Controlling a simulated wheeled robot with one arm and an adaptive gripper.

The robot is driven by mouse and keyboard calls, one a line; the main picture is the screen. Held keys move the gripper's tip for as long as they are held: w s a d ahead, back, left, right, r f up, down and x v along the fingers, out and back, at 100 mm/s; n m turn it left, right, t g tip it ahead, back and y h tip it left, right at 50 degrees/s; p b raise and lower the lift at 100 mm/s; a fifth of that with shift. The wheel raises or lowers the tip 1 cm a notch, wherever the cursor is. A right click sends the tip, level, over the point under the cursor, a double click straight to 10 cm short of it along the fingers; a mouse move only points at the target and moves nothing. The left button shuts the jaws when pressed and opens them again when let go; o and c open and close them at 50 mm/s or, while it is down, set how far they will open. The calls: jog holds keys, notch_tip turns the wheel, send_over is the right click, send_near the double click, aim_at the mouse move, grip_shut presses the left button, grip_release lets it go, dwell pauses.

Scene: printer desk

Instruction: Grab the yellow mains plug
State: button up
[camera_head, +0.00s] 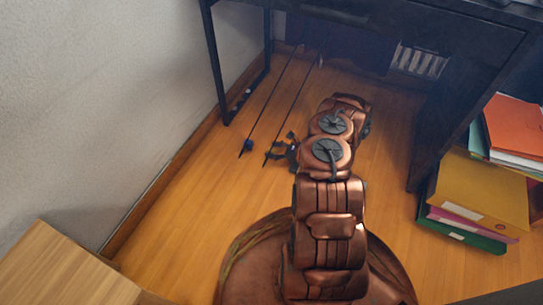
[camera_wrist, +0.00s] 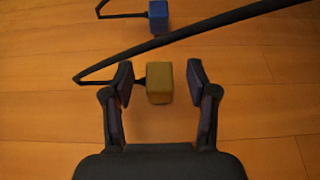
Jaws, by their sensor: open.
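The yellow mains plug (camera_wrist: 159,86) is a small dull-yellow block with a thin black lead at its left side. In the wrist view it lies on the wooden floor, seen between the two fingers of my gripper (camera_wrist: 160,80). The fingers are open, with a gap on each side of the plug. I cannot tell the exact height of the fingers above the floor. In the head view my gripper (camera_head: 282,152) is low, left of my arm. The yellow plug cannot be made out clearly there.
A blue plug (camera_wrist: 158,17) lies beyond the yellow one, and it also shows in the head view (camera_head: 247,146). A black cable (camera_wrist: 205,28) crosses between them. A dark desk (camera_head: 430,130) stands behind, with stacked folders (camera_head: 478,190) at right and a wall (camera_head: 95,100) at left.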

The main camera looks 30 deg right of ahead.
jog(key=shift+w+a+f, duration=0.2)
jog(key=shift+w+a, duration=0.05)
jog(key=shift+w, duration=0.15)
jog(key=shift+c, duration=0.4)
grip_shut()
jog(key=shift+r, duration=0.1)
